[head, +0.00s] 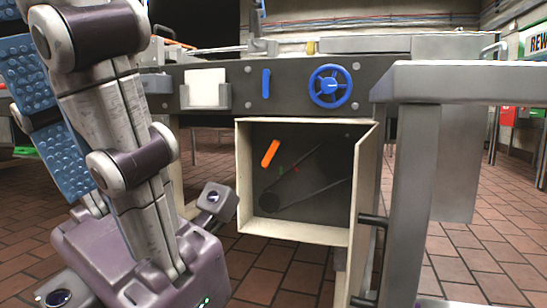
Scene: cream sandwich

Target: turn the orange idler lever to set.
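The orange idler lever (270,153) is a short, bright bar inside an open square compartment (243,180) under the machine's front panel. It leans, with its upper end to the right. Small green and red marks (288,170) lie to its lower right; any lettering there is too small to read. A dark belt and round pulley show lower in the compartment. No gripper touches the lever. Neither of my grippers can be made out in the head view; my own purple body and links fill the left side.
Above the compartment are a blue handwheel (330,87), a blue handle (266,83) and a pale card holder (206,92). A pale side panel stands at the compartment's right edge. A grey table (450,78) stands close at right. Brick-coloured tile floor is open in front.

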